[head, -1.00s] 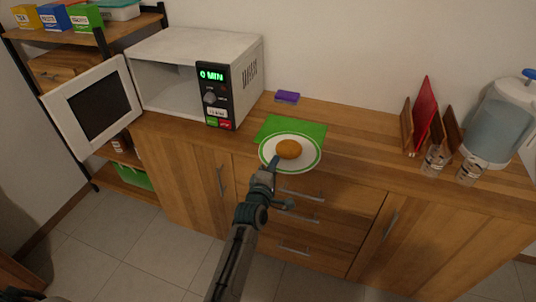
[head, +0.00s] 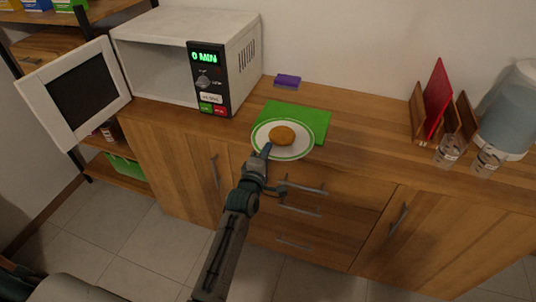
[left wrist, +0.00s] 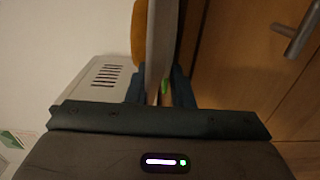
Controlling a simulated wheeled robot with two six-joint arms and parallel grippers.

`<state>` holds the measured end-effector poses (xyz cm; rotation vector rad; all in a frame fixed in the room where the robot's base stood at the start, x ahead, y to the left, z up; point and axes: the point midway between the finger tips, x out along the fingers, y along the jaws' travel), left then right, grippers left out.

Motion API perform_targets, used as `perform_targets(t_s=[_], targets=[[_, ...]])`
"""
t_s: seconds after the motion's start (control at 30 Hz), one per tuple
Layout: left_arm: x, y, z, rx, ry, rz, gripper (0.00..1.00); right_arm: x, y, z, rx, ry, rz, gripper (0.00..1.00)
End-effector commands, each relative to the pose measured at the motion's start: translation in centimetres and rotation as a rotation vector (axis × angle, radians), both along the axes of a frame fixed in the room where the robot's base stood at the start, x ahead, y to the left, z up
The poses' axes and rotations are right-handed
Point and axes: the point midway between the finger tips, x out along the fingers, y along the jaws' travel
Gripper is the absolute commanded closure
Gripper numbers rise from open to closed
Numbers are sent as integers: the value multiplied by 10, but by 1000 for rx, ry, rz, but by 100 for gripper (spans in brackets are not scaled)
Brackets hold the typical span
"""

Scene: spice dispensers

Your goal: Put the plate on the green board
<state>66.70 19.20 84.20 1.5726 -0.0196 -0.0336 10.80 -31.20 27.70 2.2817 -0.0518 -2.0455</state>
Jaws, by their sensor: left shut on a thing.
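The white plate (head: 298,149) with a green ring holds a round brown bun (head: 282,135). In the head view it overlaps the front part of the flat green board (head: 305,115) on the counter. I cannot tell whether it touches the board or hangs above it. My left gripper (head: 265,155) is shut on the plate's near left rim. In the left wrist view the plate (left wrist: 158,35) shows edge-on between the fingers (left wrist: 158,85), with part of the bun (left wrist: 138,32) beside it. My right gripper is out of view.
A microwave (head: 160,60) with its door open stands left of the board. A purple block (head: 287,81) lies behind the board. A rack with a red board (head: 437,95), two glass jars (head: 449,150) and a water dispenser (head: 510,110) stand at the right. Drawer handles (head: 300,188) protrude below.

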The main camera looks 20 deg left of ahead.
Motion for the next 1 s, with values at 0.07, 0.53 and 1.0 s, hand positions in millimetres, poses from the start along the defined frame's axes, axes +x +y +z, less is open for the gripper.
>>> perform_targets(t_s=[0.07,0.53,1.0], targets=[[0,0,1,0,-3,0,100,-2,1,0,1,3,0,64],[0,0,-3,0,-1,0,58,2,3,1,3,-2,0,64],[-34,1,-1,-1,0,0,58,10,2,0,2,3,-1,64]])
